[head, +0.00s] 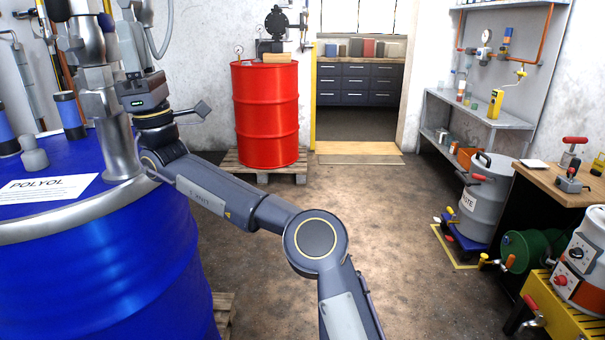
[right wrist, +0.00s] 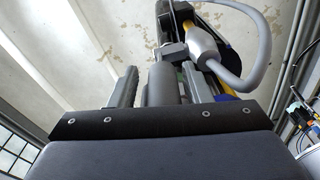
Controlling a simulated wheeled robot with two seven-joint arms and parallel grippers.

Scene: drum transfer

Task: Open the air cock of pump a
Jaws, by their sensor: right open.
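The pump (head: 112,130) stands on a blue drum labelled POLYOL (head: 120,255) at the left of the head view. A steel tube joins its upper body to the drum top. My right gripper (head: 132,52) points upward beside the pump's upper part. It also shows in the right wrist view (right wrist: 160,74), where its two fingers are apart, with a grey cylindrical part between or behind them. I cannot tell whether they touch it. Beyond the fingers are a grey hose (right wrist: 238,75) and a yellow part (right wrist: 181,14). I cannot make out the air cock for sure. My left gripper is not in view.
A red drum (head: 266,115) with another pump stands on a pallet (head: 250,172) at the back. At the right are a waste bin (head: 487,200), a green drum (head: 530,248) and a workbench (head: 550,185). The middle floor is clear.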

